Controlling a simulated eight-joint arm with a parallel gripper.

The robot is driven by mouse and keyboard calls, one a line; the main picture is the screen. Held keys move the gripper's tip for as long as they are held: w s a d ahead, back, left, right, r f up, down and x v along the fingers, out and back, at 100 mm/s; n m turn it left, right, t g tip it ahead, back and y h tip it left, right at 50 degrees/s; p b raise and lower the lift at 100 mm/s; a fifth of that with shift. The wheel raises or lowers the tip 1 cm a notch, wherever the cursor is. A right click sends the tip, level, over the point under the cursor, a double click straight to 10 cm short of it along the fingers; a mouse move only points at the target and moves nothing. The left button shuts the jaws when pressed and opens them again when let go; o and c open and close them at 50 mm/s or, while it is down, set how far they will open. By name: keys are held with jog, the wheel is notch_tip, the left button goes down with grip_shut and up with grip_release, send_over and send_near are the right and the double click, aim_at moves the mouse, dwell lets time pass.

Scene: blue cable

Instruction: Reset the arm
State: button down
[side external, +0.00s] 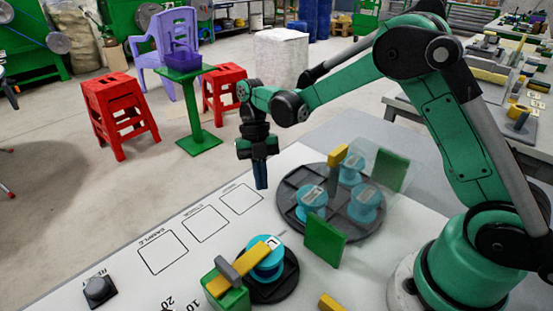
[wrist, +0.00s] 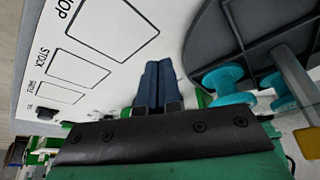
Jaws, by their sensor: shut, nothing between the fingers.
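My gripper (side external: 260,175) hangs above the white table (side external: 180,220), left of the round dark tray, with its fingers together and nothing between them. In the wrist view its closed blue-grey fingers (wrist: 158,85) point at the white table surface. The dark round tray (side external: 290,205) holds several blue spools, one of them at its front left (side external: 312,197). Another blue spool (side external: 266,262) sits on a smaller dark disc (side external: 280,290) at the front, beneath a yellow and grey bar. My gripper touches none of these.
A green block (side external: 226,290) stands beside the front spool. A black button (side external: 98,290) is at the front left. Printed squares (side external: 163,251) mark clear table to the left.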

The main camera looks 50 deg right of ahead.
jog(key=a+v, duration=0.1)
jog(key=v, duration=0.7)
jog(key=s+r+m+t, duration=0.1)
jog(key=s+m+t, duration=0.2)
jog(key=m, duration=0.6)
jog(key=s+d+r+m+t+h, duration=0.1)
jog(key=s+m+t, duration=0.2)
jog(key=m, duration=0.5)
jog(key=s+r+m+t+h, duration=0.1)
jog(key=s+m+t, duration=0.2)
jog(key=m, duration=0.6)
jog(key=shift+s+d+r+m+t, duration=0.1)
jog(key=shift+s+r+m+t, duration=0.1)
jog(key=shift+s, duration=0.25)
jog(key=shift+s+d+r+m+t, duration=0.1)
jog(key=shift+s+t, duration=0.1)
jog(key=shift+s, duration=0.3)
jog(key=m, duration=0.1)
jog(key=s+f+m+t, duration=0.1)
jog(key=m, duration=0.1)
jog(key=shift+d, duration=0.1)
